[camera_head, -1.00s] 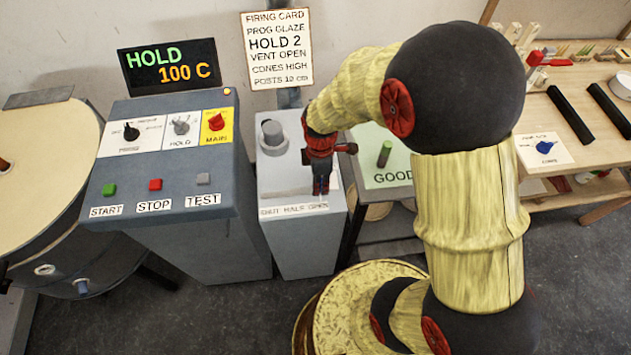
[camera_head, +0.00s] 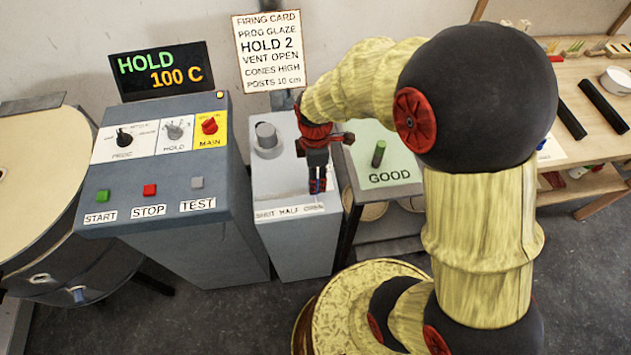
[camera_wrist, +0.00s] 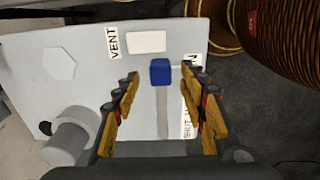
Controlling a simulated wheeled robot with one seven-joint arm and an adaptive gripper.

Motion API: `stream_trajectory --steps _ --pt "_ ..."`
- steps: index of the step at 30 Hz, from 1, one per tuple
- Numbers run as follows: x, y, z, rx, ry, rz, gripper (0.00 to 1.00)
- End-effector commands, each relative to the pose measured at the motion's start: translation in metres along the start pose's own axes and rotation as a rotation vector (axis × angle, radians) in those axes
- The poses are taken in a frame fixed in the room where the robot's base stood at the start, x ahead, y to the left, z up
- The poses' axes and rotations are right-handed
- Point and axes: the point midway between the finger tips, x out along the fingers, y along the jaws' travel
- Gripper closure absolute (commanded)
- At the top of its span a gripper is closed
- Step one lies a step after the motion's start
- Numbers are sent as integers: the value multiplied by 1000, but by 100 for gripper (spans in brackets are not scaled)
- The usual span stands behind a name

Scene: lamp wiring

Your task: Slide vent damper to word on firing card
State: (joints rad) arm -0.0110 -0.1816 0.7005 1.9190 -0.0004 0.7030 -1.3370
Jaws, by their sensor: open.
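The firing card (camera_head: 272,52) hangs on the wall and reads HOLD 2, VENT OPEN, CONES HIGH, POSTS 10 cm. The grey vent box (camera_head: 285,240) stands below it, with a SHUT HALF OPEN label (camera_head: 289,214) along its front edge. In the wrist view the damper's blue knob (camera_wrist: 160,72) sits at the upper end of its slot (camera_wrist: 163,120), beside the label's end letter N, the OPEN end. My gripper (camera_head: 318,188) points down over that end. Its fingers are open on either side of the knob (camera_wrist: 160,80), with visible gaps. They hide the label's middle.
A grey cylinder (camera_head: 267,136) stands up from the vent box, left of my gripper. The kiln control console (camera_head: 160,160) is at the left, its display (camera_head: 162,68) reading HOLD 100 C. A green GOOD panel (camera_head: 386,160) with an upright peg (camera_head: 379,153) lies to the right.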

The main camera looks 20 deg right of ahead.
Motion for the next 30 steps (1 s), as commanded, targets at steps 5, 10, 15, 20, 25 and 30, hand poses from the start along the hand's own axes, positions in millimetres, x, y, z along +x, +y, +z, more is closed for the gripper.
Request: stream_trajectory --steps 5,10,15,20,25,30 --pt "-38 1 0 0 1 4 58" --pt "-64 1 0 0 0 3 58" --pt "-76 0 0 0 0 0 58" --pt "-78 0 1 0 -1 -2 58" --pt "-78 0 1 0 -1 -1 58" --pt "-78 0 1 0 -1 -1 58"
